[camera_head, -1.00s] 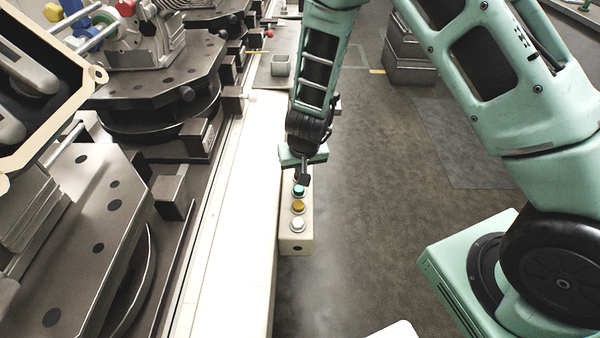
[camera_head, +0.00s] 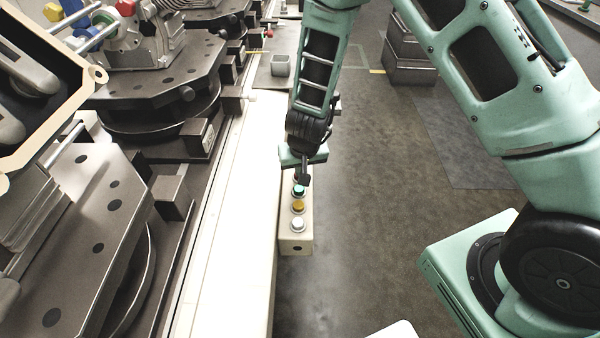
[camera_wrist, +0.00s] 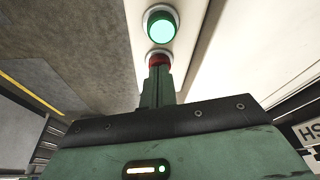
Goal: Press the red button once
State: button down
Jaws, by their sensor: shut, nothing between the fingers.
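A pale button box (camera_head: 295,245) carries a row of buttons at the edge of the white ledge. The red button (camera_wrist: 158,58) shows in the wrist view, just beyond the fingertips and partly covered by them. In the head view it is hidden behind my gripper. My gripper (camera_wrist: 157,82) is shut and empty, its tip at or very close to the red button. I cannot tell whether it touches or presses it. In the head view my gripper (camera_head: 305,179) points down over the box.
A green button (camera_wrist: 161,27) sits beside the red one. A yellow button (camera_head: 298,206) and a white button (camera_head: 298,224) follow toward the near end. Dark fixtures (camera_head: 150,85) stand left of the ledge (camera_head: 235,220). A small grey bin (camera_head: 280,65) is farther back.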

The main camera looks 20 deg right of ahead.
jog(key=shift+f, duration=0.25)
jog(key=shift+f+b, duration=0.1)
jog(key=shift+b, duration=0.2)
jog(key=shift+r, duration=0.2)
notch_tip(320, 180, up, 6)
jog(key=p, duration=0.6)
jog(key=shift+f, duration=0.1)
